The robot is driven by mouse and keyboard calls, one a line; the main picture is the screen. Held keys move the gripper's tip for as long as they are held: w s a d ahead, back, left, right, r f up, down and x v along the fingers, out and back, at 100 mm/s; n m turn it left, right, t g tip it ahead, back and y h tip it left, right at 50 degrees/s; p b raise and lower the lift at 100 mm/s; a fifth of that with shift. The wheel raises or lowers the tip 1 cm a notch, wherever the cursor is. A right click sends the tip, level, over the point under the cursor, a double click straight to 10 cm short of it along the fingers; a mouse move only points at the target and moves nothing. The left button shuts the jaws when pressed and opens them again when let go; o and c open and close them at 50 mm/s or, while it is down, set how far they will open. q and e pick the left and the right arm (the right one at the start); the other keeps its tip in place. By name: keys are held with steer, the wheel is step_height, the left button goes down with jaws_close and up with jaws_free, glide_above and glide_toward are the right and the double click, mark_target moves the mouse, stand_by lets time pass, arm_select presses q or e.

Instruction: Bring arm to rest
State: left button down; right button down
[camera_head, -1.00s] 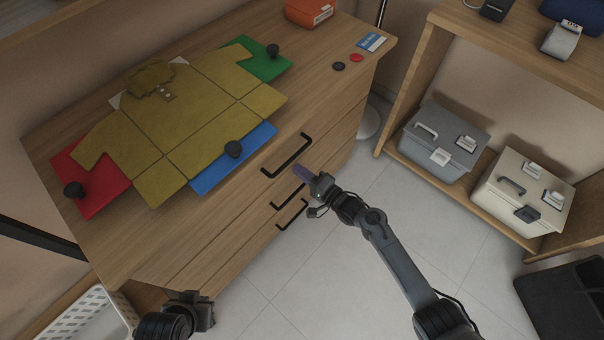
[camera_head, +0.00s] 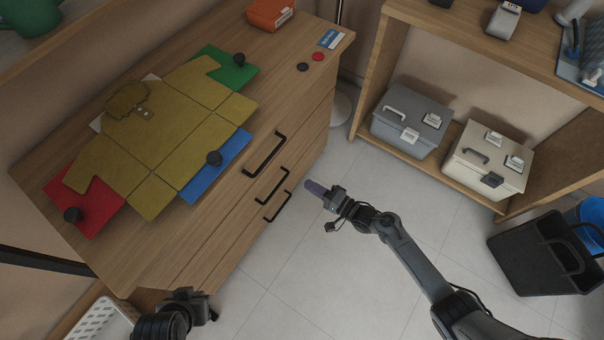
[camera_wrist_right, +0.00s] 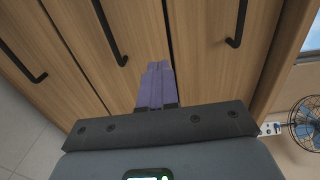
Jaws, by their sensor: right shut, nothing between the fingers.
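My right gripper (camera_head: 316,188) is shut and empty, held over the floor in front of the dresser drawers and apart from the handles in the head view. Its purple fingers (camera_wrist_right: 155,86) are together in the right wrist view, with the wooden drawer fronts and black handles beyond. My left gripper (camera_head: 207,308) is at the bottom left in the head view, near the dresser's front corner; its fingers are too hidden to tell their state.
On the dresser (camera_head: 290,110), a mustard shirt (camera_head: 175,115) lies spread over red, green and blue boards with black knobs. A shelf with a grey case (camera_head: 412,115) and a cream case (camera_head: 490,160) stands right. A dark bin (camera_head: 540,255) is lower right. Floor between is clear.

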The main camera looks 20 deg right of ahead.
steer(key=s+a+r+m+p, duration=0.1)
steer(key=s+r+p, duration=0.2)
steer(key=s+p, duration=0.5)
steer(key=s+a+r+n+g+h+p, duration=0.1)
steer(key=s+r+h+p, duration=0.2)
steer(key=r, duration=0.4)
steer(key=s+a+r+n+g+h+p, duration=0.1)
steer(key=s+r+n+p, duration=0.1)
steer(key=r+p, duration=0.45)
steer(key=s+d+r+n+g+h+p, duration=0.1)
steer(key=s+d+r+n+h+p, duration=0.15)
steer(key=r, duration=0.35)
steer(key=s+d+r+n+g+h+p, duration=0.1)
steer(key=d+r+n+g+h, duration=0.2)
steer(key=r, duration=0.4)
steer(key=s+d+r+n+g+h, duration=0.25)
steer(key=s+d+n+g, duration=0.2)
steer(key=s, duration=0.45)
step_height(320, 180, up, 38)
steer(key=p, duration=3.7)
steer(key=shift+w+d+y, duration=0.3)
steer(key=shift+d, duration=0.15)
